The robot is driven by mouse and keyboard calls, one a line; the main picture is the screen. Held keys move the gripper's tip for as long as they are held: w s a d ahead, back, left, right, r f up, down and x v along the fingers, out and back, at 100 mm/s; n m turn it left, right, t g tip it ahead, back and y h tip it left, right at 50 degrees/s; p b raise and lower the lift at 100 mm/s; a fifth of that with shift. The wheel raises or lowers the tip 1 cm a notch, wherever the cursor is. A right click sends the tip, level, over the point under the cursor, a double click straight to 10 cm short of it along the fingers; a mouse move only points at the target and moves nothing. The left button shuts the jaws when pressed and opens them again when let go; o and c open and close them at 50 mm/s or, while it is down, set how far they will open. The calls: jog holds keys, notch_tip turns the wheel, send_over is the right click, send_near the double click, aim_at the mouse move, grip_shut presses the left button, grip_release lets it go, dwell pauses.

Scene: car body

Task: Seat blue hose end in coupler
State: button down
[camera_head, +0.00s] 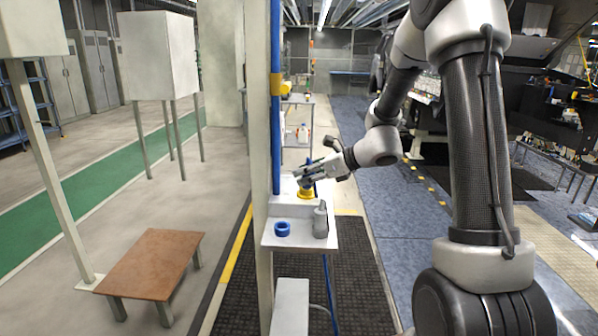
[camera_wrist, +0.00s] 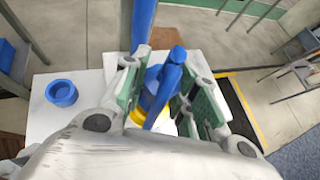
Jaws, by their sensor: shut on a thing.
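My gripper (camera_head: 303,177) is above a small white shelf on a pale post and is shut on the blue hose end. In the wrist view the blue hose end (camera_wrist: 171,76) stands tilted between the two green-padded fingers. A yellow coupler (camera_head: 305,194) stands on the shelf directly below my gripper. It also shows in the wrist view (camera_wrist: 150,106), just under the blue hose end and partly covered by it and the fingers. I cannot tell whether the hose end is inside the coupler or only above it.
A blue vertical pipe (camera_head: 275,45) runs along the post beside my gripper. A brown-topped low table (camera_head: 152,262) stands left.

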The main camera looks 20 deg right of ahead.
jog(key=shift+f, duration=0.3)
jog(key=c, duration=1)
grip_release()
jog(key=shift+c, duration=0.2)
jog(key=v, duration=1.2)
jog(key=shift+r, duration=0.1)
